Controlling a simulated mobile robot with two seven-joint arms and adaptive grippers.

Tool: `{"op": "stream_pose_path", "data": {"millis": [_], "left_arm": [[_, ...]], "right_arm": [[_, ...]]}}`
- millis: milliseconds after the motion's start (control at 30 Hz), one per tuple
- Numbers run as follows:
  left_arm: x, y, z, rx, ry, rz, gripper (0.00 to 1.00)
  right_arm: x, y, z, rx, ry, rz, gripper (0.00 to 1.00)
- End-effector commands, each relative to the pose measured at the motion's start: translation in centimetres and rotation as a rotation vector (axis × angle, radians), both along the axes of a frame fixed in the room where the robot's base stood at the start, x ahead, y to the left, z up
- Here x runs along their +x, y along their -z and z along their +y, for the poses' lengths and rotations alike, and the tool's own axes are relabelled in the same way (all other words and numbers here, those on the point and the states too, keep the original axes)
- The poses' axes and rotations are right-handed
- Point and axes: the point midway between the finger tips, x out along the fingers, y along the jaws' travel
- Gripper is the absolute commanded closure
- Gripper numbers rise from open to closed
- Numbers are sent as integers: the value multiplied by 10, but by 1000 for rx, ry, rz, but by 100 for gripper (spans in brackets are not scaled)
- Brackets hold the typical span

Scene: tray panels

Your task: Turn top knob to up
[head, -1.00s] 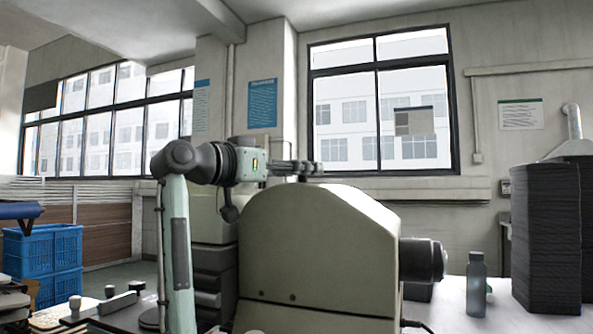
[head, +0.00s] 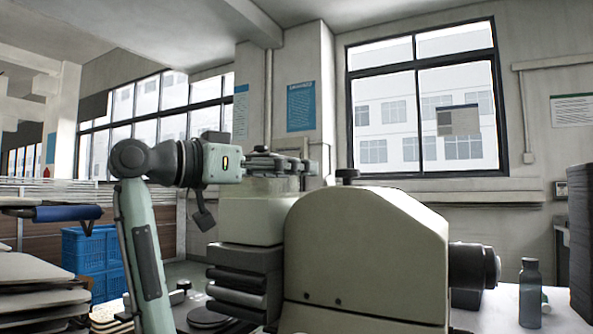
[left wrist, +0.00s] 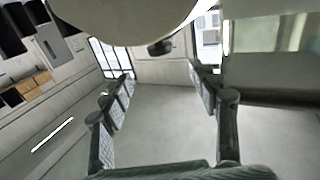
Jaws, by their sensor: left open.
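A small black knob (head: 347,176) stands on top of the rounded beige machine (head: 365,255) in the head view. What looks like the same knob (left wrist: 160,47) shows in the left wrist view, at the edge of a pale rounded body at the top. My left gripper (head: 308,166) is left of the knob at about its height, pointing toward it, with a gap between. In the left wrist view my left gripper (left wrist: 161,76) has its fingers spread and nothing between them. My right gripper is out of view.
A dark cylinder (head: 472,265) sticks out of the machine's right side. A grey bottle (head: 530,293) stands on the white table to the right. Blue crates (head: 92,250) are at the left. The space above the machine is clear.

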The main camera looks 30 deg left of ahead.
Motion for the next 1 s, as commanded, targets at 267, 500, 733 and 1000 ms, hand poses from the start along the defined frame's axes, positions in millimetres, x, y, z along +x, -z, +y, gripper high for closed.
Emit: {"op": "stream_pose_path", "data": {"millis": [267,500,733,1000], "left_arm": [[5,1,-6,2,-19,4,38],[29,4,-39,12,-211,19,38],[30,-2,-58,3,-369,2,38],[56,-2,-61,1,-393,4,38]], "right_arm": [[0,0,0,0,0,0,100],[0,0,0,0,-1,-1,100],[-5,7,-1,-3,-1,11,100],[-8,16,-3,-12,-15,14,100]]}}
